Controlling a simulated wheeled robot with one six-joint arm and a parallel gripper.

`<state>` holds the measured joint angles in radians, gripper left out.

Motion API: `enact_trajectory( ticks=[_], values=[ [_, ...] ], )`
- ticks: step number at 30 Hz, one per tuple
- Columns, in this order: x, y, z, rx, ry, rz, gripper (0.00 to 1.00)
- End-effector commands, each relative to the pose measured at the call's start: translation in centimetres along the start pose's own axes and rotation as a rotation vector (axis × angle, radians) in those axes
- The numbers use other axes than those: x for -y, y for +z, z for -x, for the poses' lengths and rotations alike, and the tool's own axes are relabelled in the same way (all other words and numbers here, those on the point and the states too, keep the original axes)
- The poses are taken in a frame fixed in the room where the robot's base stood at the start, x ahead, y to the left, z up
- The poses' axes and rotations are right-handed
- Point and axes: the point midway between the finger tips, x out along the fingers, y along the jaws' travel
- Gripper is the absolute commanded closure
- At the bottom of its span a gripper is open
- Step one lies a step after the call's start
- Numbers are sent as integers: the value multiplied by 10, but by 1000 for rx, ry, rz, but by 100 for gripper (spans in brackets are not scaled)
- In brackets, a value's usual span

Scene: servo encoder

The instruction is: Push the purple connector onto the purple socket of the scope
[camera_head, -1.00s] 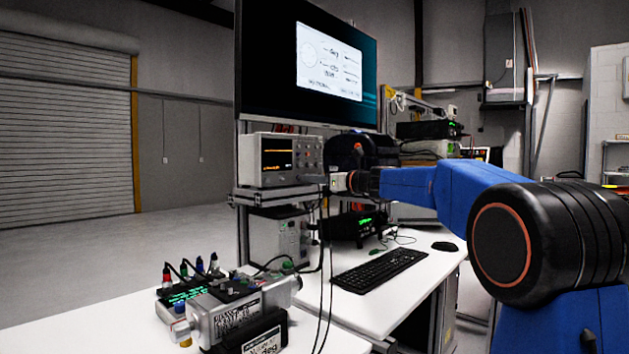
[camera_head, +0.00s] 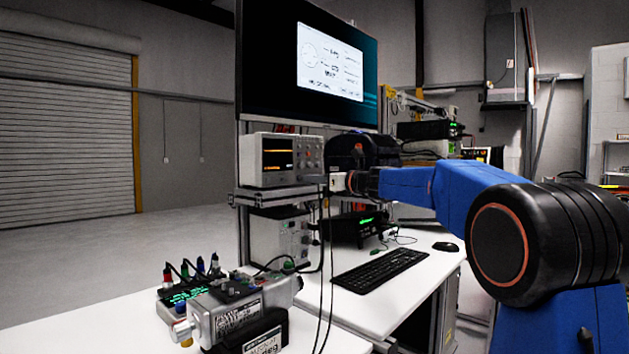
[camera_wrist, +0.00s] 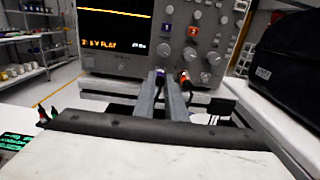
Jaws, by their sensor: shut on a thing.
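The scope (camera_head: 281,160) stands on a shelf below the monitor, its screen and knobs facing the bench. It fills the top of the wrist view (camera_wrist: 157,40), with a yellow trace on its screen. My gripper (camera_wrist: 168,82) is shut on the purple connector (camera_wrist: 160,77), whose dark purple end shows between the fingertips just in front of the scope's lower face. The purple socket is hidden behind the connector and fingertips, and I cannot tell whether they touch. An orange-red plug (camera_wrist: 184,78) is beside the right fingertip. In the head view my gripper (camera_head: 326,182) is at the scope's lower right.
Dark cables (camera_head: 327,265) hang below my gripper. A black case (camera_wrist: 288,55) stands close on the right in the wrist view. A keyboard (camera_head: 380,270) lies on the white bench. A metal motor assembly (camera_head: 228,312) with coloured plugs is at the front left.

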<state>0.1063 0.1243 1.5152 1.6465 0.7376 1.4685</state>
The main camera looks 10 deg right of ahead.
Motion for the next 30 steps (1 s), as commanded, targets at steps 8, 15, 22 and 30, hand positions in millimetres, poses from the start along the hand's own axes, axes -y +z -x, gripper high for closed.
enact_trajectory(
  ticks=[8, 15, 22, 30],
  values=[
    [0, 0, 0, 0, 0, 0, 67],
    [0, 0, 3, 0, -1, 0, 67],
    [0, 1, 34, 1, -3, 0, 67],
    [1, 1, 88, 1, -3, 0, 67]
  ],
)
